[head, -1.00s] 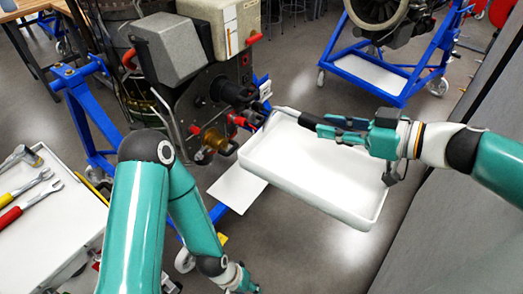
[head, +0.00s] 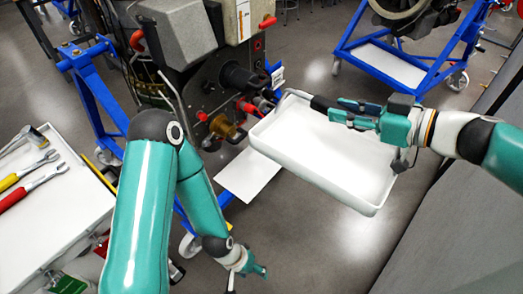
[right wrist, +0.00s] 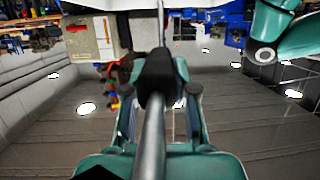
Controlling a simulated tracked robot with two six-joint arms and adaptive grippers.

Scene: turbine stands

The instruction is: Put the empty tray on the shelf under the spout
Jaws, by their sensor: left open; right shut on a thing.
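The white empty tray (head: 330,160) hangs in the air at centre right in the head view, tilted in the picture. In the right wrist view the handle's black grip (right wrist: 158,75) runs between the fingers. The white shelf (head: 247,175) lies lower, beneath the spout, bare where visible. My left gripper (head: 257,271) is open and empty, low over the floor.
The engine (head: 205,75) stands on a blue frame (head: 95,95) at centre left. Another blue engine stand (head: 400,65) is at the back right. A grey wall or panel (head: 440,240) borders the right. Floor below the tray is clear.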

